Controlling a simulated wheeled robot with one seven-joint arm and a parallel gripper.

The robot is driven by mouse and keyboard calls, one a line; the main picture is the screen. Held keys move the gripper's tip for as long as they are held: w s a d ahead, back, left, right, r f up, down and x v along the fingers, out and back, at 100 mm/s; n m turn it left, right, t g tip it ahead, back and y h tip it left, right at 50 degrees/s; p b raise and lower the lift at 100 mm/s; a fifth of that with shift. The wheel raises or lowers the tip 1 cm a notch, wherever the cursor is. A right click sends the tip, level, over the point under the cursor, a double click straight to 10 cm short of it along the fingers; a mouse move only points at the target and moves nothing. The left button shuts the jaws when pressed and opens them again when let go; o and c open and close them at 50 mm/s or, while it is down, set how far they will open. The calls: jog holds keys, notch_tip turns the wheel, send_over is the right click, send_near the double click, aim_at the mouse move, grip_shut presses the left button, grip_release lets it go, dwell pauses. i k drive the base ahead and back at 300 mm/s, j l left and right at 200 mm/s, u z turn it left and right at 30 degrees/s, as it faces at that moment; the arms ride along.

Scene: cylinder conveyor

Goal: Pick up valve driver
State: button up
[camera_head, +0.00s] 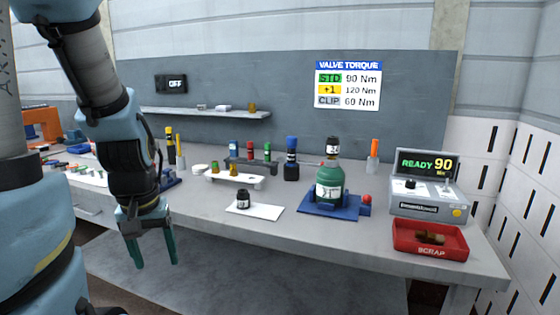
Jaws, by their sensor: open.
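My gripper (155,264) hangs at the left, pointing down in front of the bench's front edge. Its two teal fingers are apart with nothing between them. No tool carries a readable name, so I cannot tell for sure which one is the valve driver. A thick dark tool with a blue top (291,158) stands upright in a dark holder at mid-bench, to the right of my gripper and farther back. A green bottle-like cylinder (331,185) with a dark valve top stands on a blue fixture (315,205) to its right.
The grey bench (290,230) holds a small rack (262,166) of tools, a white stand (225,180), a black jar (243,198) on a white sheet, an orange-handled tool (374,155), a control box reading READY 90 (428,195) and a red SCRAP tray (430,252). The front strip is mostly clear.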

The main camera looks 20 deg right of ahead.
aim_at(292, 141)
jog(key=i+l, duration=0.35)
jog(key=i, duration=0.15)
jog(key=i+l+u, duration=0.1)
jog(key=i+l, duration=0.25)
jog(key=i, duration=0.15)
